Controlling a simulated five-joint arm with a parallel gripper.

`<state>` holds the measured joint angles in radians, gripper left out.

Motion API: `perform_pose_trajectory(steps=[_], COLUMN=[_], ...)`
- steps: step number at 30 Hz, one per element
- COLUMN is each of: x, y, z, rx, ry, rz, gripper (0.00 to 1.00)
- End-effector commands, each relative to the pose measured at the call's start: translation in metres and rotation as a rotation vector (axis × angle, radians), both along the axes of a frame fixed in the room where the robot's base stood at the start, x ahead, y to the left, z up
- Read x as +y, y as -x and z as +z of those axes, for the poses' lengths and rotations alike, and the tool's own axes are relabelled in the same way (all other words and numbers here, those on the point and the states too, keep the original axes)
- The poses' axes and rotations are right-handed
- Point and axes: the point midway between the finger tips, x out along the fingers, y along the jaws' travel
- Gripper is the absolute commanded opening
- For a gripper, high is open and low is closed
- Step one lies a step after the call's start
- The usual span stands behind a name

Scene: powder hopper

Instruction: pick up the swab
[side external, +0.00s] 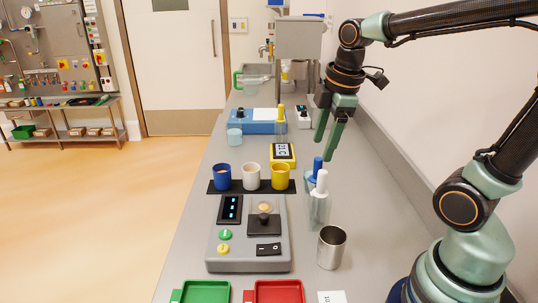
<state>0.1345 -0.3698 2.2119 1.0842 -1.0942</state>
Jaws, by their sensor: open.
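My gripper (326,149) is open and empty, pointing down above the bench, with its two green fingers apart. Just below and a little left of it stand slender clear containers with a blue top (318,164) and a white top (321,181). Another slim clear container with a yellow top (281,112) stands farther back, left of my gripper. I cannot tell which of these, if any, is the swab. The fingers appear apart from all of them, though the depth is hard to judge.
Blue, white and yellow cups (251,175) stand in a dark rack behind a grey control box (248,245). A metal cup (331,247) stands to its right. Green (205,291) and red (278,291) trays lie in front. A wall borders the bench's right side.

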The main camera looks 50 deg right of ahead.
Motion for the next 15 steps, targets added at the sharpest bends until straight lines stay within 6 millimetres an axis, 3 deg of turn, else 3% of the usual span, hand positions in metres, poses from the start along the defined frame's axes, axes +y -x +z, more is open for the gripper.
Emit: perform_pose_trajectory(steps=[9, 15], x=[-0.030, -0.038], y=[-0.015, -0.018], z=[-0.012, -0.017], rx=[0.173, 0.212], ry=[0.057, 0.054], rz=[0.571, 0.744], gripper=[0.64, 0.64])
